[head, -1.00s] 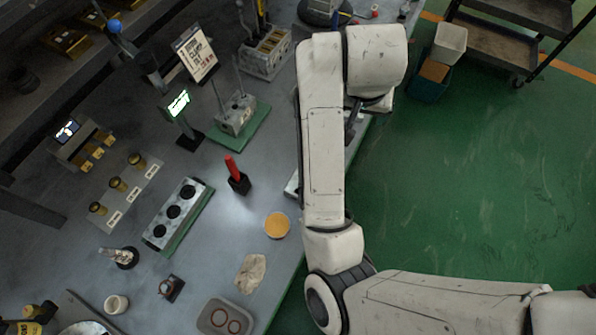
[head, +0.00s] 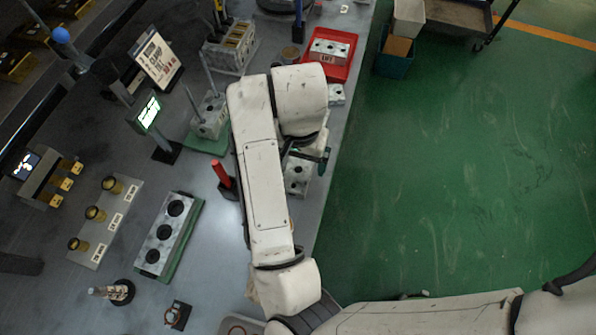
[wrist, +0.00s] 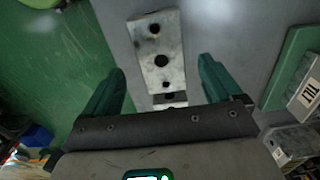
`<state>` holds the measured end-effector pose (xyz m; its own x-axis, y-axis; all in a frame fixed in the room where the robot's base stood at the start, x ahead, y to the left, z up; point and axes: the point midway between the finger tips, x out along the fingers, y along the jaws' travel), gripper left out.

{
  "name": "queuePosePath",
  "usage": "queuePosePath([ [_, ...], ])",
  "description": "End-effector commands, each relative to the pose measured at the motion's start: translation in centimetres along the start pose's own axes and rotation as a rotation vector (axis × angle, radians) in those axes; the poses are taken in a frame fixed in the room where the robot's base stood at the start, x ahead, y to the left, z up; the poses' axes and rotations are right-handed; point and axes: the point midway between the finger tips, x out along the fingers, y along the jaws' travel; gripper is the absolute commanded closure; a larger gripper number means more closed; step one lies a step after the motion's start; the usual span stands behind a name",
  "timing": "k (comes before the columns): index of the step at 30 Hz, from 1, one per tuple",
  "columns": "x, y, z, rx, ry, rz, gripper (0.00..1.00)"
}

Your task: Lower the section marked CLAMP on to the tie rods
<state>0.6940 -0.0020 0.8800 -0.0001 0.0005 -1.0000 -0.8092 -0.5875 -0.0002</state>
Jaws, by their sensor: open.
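My gripper (wrist: 162,66) is open, with its two green fingers apart. A grey metal block with holes (wrist: 160,45) lies on the bench in front of the fingers, and nothing shows between them as held. This block also shows in the head view (head: 297,178), partly hidden by my arm, beside a green finger. Another stretch of block shows between the fingers near the palm. The tie rods (head: 194,100) rise from a grey section (head: 209,120) on a green plate left of my arm. I cannot read a CLAMP mark on any block.
A red tray (head: 350,58) holds a labelled block (head: 330,51); a small block (head: 337,95) lies below it. A red-handled tool (head: 222,175) stands left of my arm. A lit screen (head: 149,112) and a sign (head: 156,62) stand near the rods. Green floor lies right of the bench.

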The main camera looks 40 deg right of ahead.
Motion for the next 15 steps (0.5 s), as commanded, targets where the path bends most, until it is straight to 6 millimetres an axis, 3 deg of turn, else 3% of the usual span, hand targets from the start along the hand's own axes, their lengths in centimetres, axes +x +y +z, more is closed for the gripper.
queuePosePath([
  [9,4.1,-0.3,0.2,-0.003,-0.001,0.002,0.08],
  [15,4.7,-0.2,0.1,0.0,0.001,0.0,0.08],
])
